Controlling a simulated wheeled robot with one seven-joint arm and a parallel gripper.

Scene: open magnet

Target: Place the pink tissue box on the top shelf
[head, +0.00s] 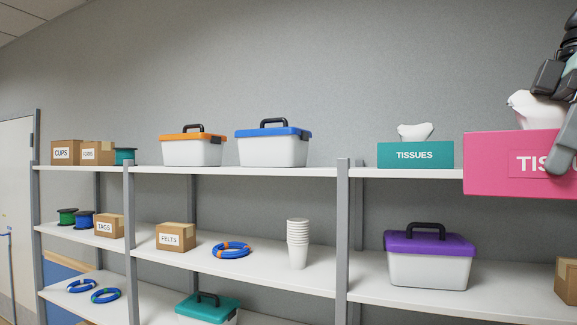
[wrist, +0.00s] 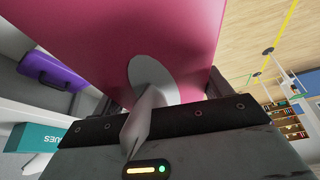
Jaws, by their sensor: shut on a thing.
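The pink tissue box (head: 488,163) is at the right edge of the head view, upright, with a white tissue (head: 535,110) sticking out of its top. My gripper (head: 560,120) comes down from the upper right and is shut on the box; the frame edge cuts off part of both. In the wrist view the pink box (wrist: 110,35) fills the upper middle, close to the camera. The top shelf (head: 290,171) runs across the head view. The box appears in front of its right part, overlapping the shelf edge; I cannot tell whether it touches the shelf.
A teal tissue box (head: 415,155) stands on the top shelf just left of the pink one. Blue-lidded (head: 273,146) and orange-lidded (head: 193,149) toolboxes stand further left. A purple-lidded toolbox (head: 429,262) is on the shelf below. A grey post (head: 342,230) rises between bays.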

